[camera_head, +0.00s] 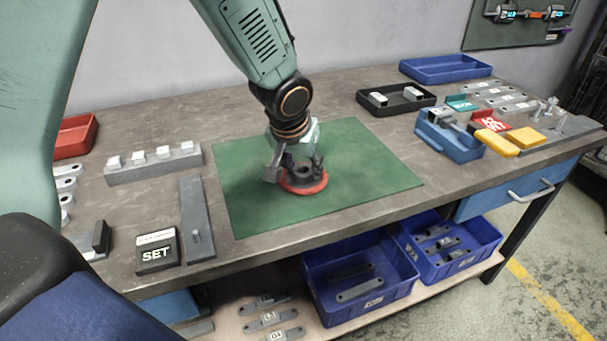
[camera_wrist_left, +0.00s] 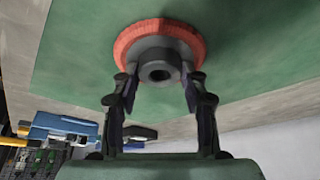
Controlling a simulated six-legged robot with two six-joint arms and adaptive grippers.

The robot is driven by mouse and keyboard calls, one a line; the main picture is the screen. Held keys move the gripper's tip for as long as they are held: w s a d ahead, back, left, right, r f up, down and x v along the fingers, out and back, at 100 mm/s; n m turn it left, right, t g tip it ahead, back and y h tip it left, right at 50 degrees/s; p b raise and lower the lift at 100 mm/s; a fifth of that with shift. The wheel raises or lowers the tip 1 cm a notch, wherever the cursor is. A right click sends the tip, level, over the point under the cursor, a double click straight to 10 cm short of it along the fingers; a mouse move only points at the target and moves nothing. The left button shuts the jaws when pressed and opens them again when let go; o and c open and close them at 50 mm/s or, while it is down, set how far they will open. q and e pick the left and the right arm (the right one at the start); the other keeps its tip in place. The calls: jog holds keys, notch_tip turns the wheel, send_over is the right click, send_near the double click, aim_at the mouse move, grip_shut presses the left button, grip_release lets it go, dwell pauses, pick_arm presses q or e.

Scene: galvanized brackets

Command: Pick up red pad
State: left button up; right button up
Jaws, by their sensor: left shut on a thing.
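The red pad (camera_head: 304,187) is a round disc with a dark grey hub on top. It lies on or just above the green mat (camera_head: 375,155) in the head view; I cannot tell if it touches. My left gripper (camera_head: 295,172) comes down over it from above and is shut on its grey hub. In the left wrist view the red rim of the pad (camera_wrist_left: 128,42) shows around the hub, with the fingertips of the left gripper (camera_wrist_left: 158,82) on either side of the hub. My right gripper is not in view.
A grey block with white pieces (camera_head: 160,164) and a black SET box (camera_head: 157,251) stand left of the mat. A black tray (camera_head: 410,108), a blue bin (camera_head: 449,145) and yellow blocks (camera_head: 497,143) stand to the right. The mat around the pad is clear.

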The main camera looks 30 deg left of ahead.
aim_at(302, 171)
pick_arm(q)
jog(key=shift+c, duration=0.3)
notch_tip(302, 171, up, 10)
jog(key=p, duration=0.4)
